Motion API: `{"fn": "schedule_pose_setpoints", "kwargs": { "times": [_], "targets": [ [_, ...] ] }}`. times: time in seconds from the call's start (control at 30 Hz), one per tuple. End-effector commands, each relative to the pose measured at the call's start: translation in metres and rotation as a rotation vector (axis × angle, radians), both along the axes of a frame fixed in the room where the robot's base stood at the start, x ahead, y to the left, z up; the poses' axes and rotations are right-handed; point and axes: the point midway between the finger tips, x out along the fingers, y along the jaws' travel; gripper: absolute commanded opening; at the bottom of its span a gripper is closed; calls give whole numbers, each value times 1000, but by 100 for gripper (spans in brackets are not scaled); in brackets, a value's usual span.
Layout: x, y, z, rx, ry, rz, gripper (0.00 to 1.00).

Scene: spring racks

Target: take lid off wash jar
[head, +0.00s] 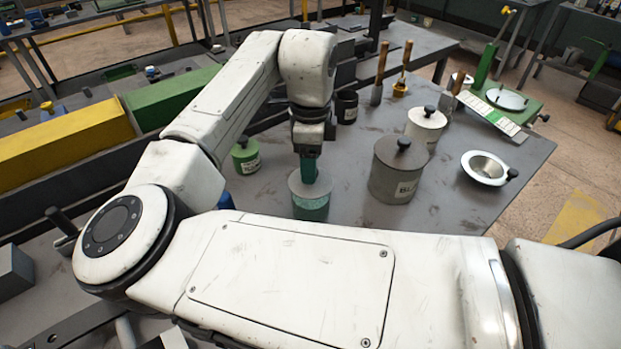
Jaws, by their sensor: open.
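A teal speckled jar (311,209) with a flat grey lid (296,184) stands on the grey bench, directly below my gripper. I take it for the wash jar, but I can see no readable label on it. The lid sits on the jar. My gripper (309,176) points down at the middle of the lid, with its dark green fingers at or just above it. It is open. Any knob on the lid is hidden by the fingers, and I cannot tell whether they touch it. My own arm hides the bench in front of the jar.
A small green lidded jar (246,158) stands left of the teal jar. A large grey lidded jar (393,178) and a white lidded jar (426,128) stand to its right. A metal bowl (485,167) lies farther right. Free bench (450,205) lies between bowl and grey jar.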

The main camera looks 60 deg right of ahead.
Motion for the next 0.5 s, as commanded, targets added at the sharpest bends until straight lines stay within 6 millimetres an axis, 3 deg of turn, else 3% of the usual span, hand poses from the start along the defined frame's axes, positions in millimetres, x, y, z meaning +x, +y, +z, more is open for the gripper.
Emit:
{"fn": "schedule_pose_setpoints", "kwargs": {
  "times": [0.13,0.37,0.5],
  "targets": [
    [0,0,-13,0,0,1,63],
    [0,0,-15,0,-1,1,63],
    [0,0,-15,0,-1,0,52]
  ]
}}
